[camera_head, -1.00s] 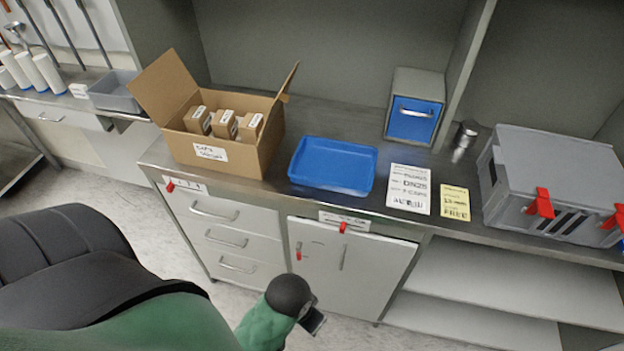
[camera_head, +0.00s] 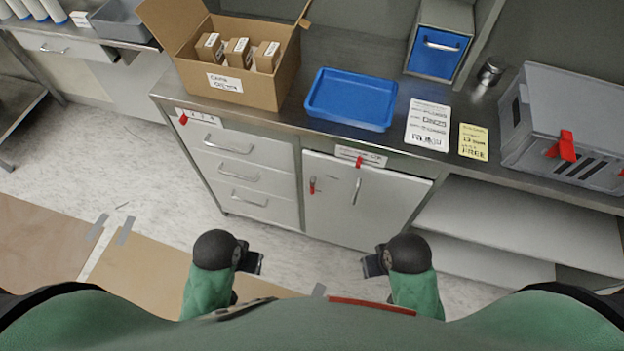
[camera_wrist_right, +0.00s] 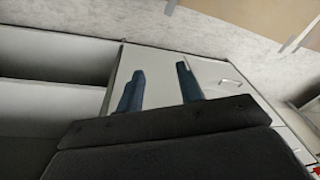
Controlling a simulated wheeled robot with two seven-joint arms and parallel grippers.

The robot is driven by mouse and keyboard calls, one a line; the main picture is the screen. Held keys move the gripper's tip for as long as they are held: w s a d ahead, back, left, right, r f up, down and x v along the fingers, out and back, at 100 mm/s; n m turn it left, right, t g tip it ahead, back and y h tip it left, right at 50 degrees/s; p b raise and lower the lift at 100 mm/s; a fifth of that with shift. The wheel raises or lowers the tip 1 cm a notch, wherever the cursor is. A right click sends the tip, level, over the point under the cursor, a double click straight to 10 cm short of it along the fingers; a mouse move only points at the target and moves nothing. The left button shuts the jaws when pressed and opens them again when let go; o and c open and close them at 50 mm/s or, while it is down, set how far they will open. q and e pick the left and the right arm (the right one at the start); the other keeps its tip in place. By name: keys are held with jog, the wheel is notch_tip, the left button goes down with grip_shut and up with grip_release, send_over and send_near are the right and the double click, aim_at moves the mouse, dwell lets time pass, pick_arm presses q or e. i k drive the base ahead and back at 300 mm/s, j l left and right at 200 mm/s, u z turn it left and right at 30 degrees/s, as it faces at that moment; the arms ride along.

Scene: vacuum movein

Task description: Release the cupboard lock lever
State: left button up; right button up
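The light grey cupboard door (camera_head: 335,205) is closed below the worktop, with a vertical handle (camera_head: 356,190). A small red lever (camera_head: 312,184) sits at the door's upper left. Another red lever (camera_head: 360,161) hangs at the label strip above the door. My left gripper (camera_head: 254,263) and right gripper (camera_head: 370,265) are in front of the cupboard, low and apart from it. In the right wrist view my right gripper (camera_wrist_right: 160,85) is open and empty, with the door (camera_wrist_right: 160,65) beyond its fingers. My left gripper's fingers are too small to judge.
A drawer unit (camera_head: 240,172) with a red lever (camera_head: 183,120) stands left of the cupboard, open shelves (camera_head: 515,220) right. On the worktop are a cardboard box (camera_head: 240,87), a blue tray (camera_head: 350,100) and a grey case (camera_head: 570,110). Brown sheets (camera_head: 150,270) lie on the floor.

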aim_at(312, 181)
jog(key=k+j, duration=0.2)
jog(key=j, duration=0.2)
jog(key=k+j, duration=0.2)
jog(key=j, duration=0.2)
jog(key=k+j, duration=0.2)
jog(key=j, duration=0.15)
jog(key=k+j, duration=0.2)
jog(key=j, duration=0.2)
jog(key=k+j, duration=0.25)
jog(key=j, duration=0.15)
jog(key=k+j, duration=0.2)
jog(key=j, duration=0.2)
